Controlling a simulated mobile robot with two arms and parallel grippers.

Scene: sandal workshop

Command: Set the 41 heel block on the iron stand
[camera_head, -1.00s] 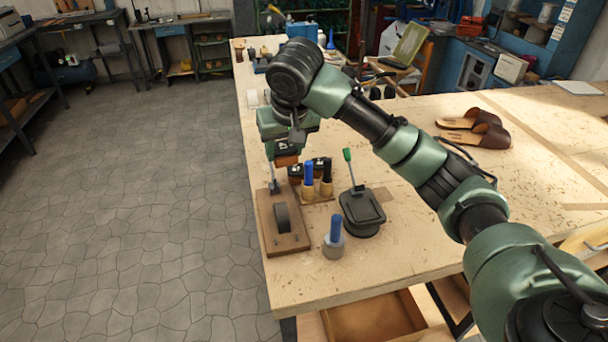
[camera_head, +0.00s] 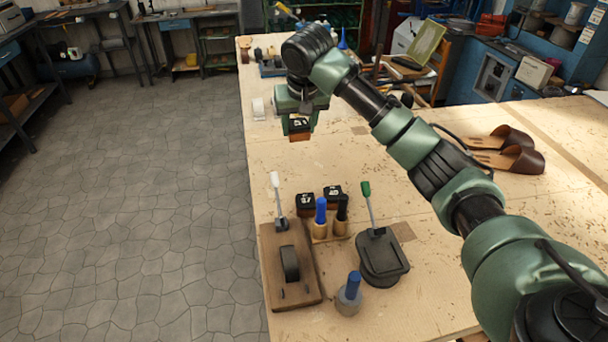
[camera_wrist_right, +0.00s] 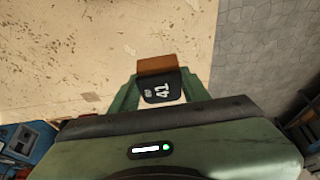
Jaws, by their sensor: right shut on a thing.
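The 41 heel block (camera_head: 299,125) is black with a white 41 and a brown layer at one end. It is held above the bench's left side, and the right wrist view shows it (camera_wrist_right: 160,86) between the fingers. My right gripper (camera_wrist_right: 160,90) is shut on it. A wooden base (camera_head: 307,281) near the bench's front left carries a dark upright disc and a white-tipped lever. A dark low stand (camera_head: 381,262) with a green-handled rod is right of it. I cannot tell for sure which is the iron stand. My left gripper is out of view.
Two other black heel blocks (camera_head: 306,203) sit behind blue- and black-handled tools (camera_head: 320,217). Brown sandals (camera_head: 508,152) lie at right. A white roll (camera_head: 258,108) is at the left edge.

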